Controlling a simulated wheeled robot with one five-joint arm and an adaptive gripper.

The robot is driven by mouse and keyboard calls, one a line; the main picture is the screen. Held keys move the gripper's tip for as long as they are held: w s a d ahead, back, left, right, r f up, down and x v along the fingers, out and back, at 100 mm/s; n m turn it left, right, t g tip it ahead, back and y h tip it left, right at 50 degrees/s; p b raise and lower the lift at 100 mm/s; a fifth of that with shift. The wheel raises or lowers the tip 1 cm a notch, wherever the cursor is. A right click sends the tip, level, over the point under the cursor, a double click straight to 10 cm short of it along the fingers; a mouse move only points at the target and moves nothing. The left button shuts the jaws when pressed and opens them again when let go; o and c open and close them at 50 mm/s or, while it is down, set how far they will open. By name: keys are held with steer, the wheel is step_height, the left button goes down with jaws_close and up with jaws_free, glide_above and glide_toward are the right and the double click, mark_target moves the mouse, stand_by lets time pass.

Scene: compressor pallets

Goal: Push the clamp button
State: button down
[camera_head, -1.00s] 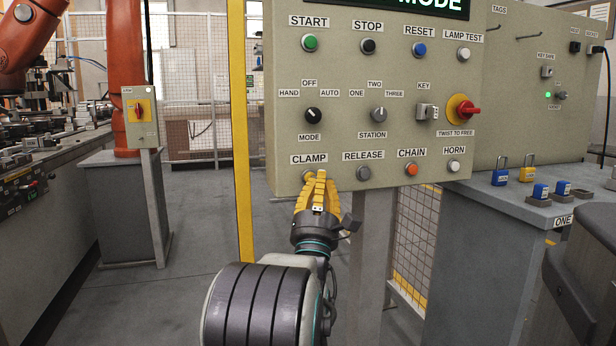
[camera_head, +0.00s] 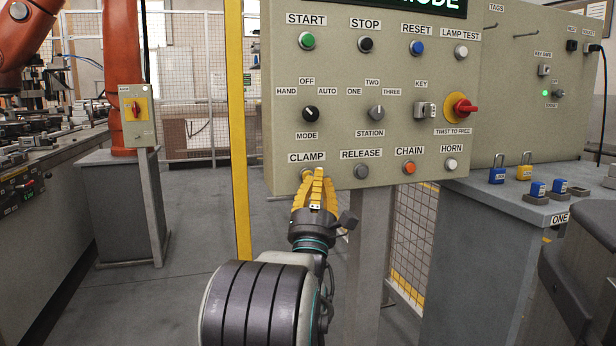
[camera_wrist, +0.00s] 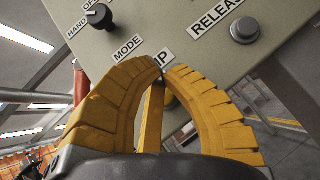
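The clamp button (camera_head: 306,174) sits under the CLAMP label at the lower left of the beige control panel (camera_head: 340,70). Only part of its rim shows; yellow fingers cover the rest. My gripper (camera_head: 317,173) points up at the panel just right of and below the button, its fingers drawn together and empty. In the wrist view my gripper (camera_wrist: 162,68) has its fingertips close together over the CLAMP label, of which only the end shows. I cannot tell whether the tips touch the panel.
The grey release button (camera_head: 361,171) is right of my fingers, with the orange chain button (camera_head: 409,167) and white horn button (camera_head: 450,164) further along. The mode knob (camera_head: 310,114) is above. A yellow post (camera_head: 238,130) stands left of the panel. A grey cabinet (camera_head: 470,240) stands right.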

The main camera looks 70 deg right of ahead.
steer(key=shift+w+d, duration=0.1)
steer(key=shift+d, duration=0.05)
stand_by(0.5)
steer(key=shift+w+d, duration=0.15)
steer(key=shift+d, duration=0.1)
steer(key=shift+w+d, duration=0.3)
steer(key=shift+d, duration=0.15)
stand_by(1.1)
steer(key=shift+a, duration=0.1)
steer(key=shift+s+a, duration=0.5)
steer(key=shift+a, duration=0.35)
stand_by(1.0)
